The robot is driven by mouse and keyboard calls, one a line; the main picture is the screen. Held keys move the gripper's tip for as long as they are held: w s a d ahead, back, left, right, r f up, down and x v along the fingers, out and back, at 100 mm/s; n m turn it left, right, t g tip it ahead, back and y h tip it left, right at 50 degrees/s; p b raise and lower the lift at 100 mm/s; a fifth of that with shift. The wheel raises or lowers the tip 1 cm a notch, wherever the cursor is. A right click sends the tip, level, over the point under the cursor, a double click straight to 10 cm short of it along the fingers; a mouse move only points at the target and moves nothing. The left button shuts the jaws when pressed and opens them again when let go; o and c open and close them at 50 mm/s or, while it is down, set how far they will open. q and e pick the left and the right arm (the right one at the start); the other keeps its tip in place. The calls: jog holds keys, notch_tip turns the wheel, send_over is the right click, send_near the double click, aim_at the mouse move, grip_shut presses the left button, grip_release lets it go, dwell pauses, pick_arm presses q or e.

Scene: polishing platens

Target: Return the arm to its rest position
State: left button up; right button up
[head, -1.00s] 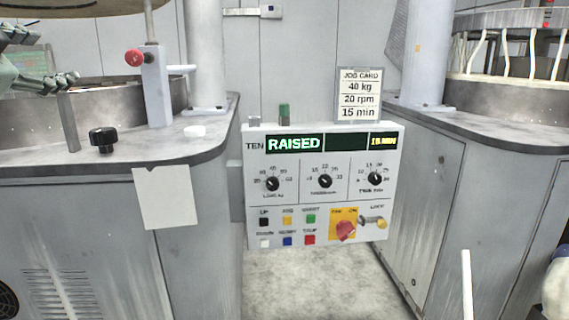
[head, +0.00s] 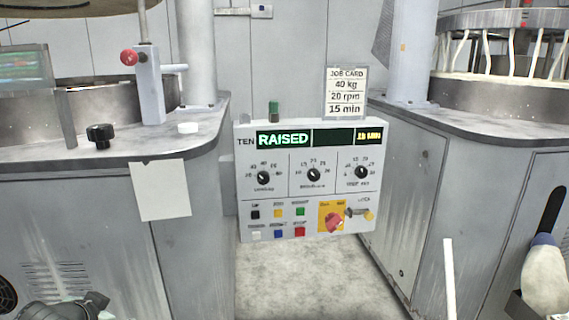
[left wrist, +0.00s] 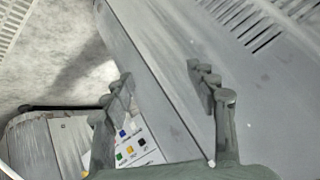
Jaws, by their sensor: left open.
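My left gripper (head: 65,308) shows at the bottom left edge of the head view, low in front of the left cabinet, partly cut off. In the left wrist view its two fingers (left wrist: 163,85) are spread apart with nothing between them. The control panel (head: 340,139) stands between the two machines, apart from the gripper. Its display reads RAISED, and it has three dials, coloured buttons and a red rotary switch. Part of the panel (left wrist: 138,153) shows tilted behind the left finger in the left wrist view. My right gripper is not in view.
The left cabinet (head: 75,235) carries a black knob (head: 100,137) and a red-knobbed post (head: 150,90). A job card (head: 345,93) stands on the panel, reading 40 kg, 20 rpm, 15 min. The right cabinet (head: 415,200) flanks bare floor (head: 300,275).

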pick_arm(q)
jog(key=s+d+f+g, duration=0.1)
jog(key=s+d+f, duration=0.3)
jog(key=s+f, duration=0.2)
jog(key=s+d+f+g+h, duration=0.1)
jog(key=s+d+f+g, duration=0.1)
jog(key=s+d+f, duration=0.3)
jog(key=s+d+f+n+g, duration=0.1)
jog(key=s+d+f, duration=0.3)
jog(key=s+f, duration=0.4)
notch_tip(320, 180, down, 4)
jog(key=shift+d+f+g+h, duration=0.15)
jog(key=shift+f+g+h, duration=0.15)
jog(key=shift+g, duration=0.3)
